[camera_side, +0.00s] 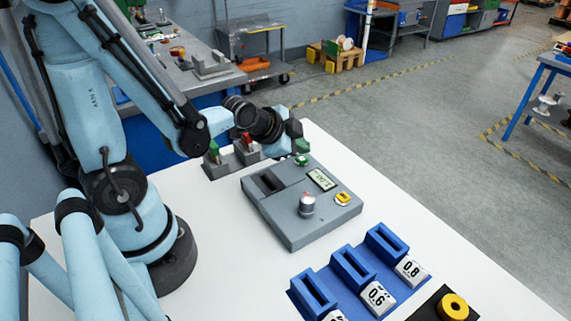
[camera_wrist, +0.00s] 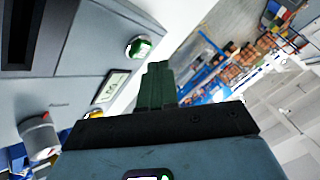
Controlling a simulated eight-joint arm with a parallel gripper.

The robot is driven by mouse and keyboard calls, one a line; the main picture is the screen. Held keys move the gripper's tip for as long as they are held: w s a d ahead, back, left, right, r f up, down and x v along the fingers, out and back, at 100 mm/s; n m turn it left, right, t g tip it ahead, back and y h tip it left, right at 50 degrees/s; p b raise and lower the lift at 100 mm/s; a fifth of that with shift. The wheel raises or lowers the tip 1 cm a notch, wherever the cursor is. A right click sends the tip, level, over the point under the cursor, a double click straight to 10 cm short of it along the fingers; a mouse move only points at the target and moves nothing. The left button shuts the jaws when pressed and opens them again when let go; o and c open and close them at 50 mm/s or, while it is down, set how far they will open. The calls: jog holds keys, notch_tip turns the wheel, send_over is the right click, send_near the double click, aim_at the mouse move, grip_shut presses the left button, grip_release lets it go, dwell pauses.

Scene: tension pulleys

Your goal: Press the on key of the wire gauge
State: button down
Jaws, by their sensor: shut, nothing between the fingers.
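The wire gauge (camera_side: 290,225) is a grey box on the white table, with a small display (camera_side: 320,179), a silver knob (camera_side: 307,204), a dark slot and a yellow key (camera_side: 343,198). A green key (camera_side: 301,160) sits at its far corner; I take it for the on key, though no label is readable. It also shows in the wrist view (camera_wrist: 138,47). My gripper (camera_side: 299,143) is shut and empty, just above the green key in the side view, seemingly apart from it. In the wrist view its dark green fingers (camera_wrist: 158,70) lie beside the key.
A grey holder (camera_side: 230,163) with green and red items stands behind the gauge at left. In front are blue slotted blocks (camera_side: 352,268) with number labels and a yellow ring (camera_side: 453,306) on a black plate. White table is bare right of the gauge.

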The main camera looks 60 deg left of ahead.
aim_at(299, 161)
jog(key=shift+f, duration=0.15)
dwell(0.6)
jog(key=shift+f, duration=0.3)
jog(key=shift+f, duration=0.4)
dwell(0.6)
jog(key=shift+r, duration=0.85)
jog(key=shift+r, duration=2.5)
